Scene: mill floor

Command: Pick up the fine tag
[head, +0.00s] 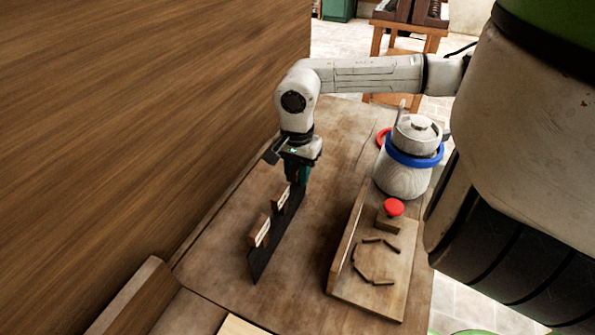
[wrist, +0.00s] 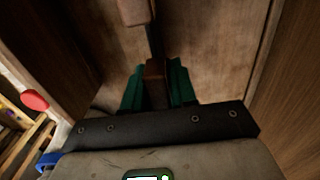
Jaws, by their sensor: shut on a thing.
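A dark upright rail (head: 262,265) stands on the wooden table, with two brown tags bearing pale labels on it: a near tag (head: 260,230) and a middle tag (head: 282,197). The lettering is too small to read, so I cannot tell which is the fine tag. My gripper (head: 302,173) points down at the far end of the rail. In the wrist view, its green fingers (wrist: 156,88) are shut on a brown wooden tag (wrist: 155,72), one finger on each side. The held tag's label is hidden. Another brown tag (wrist: 134,11) shows beyond it.
A wooden board (head: 385,295) with a raised side, a red button (head: 393,207) and a ring of small dark pieces lies right of the rail. A lidded pot (head: 404,180) with a blue ring stands behind it. A tall wooden panel (head: 140,100) closes the left side.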

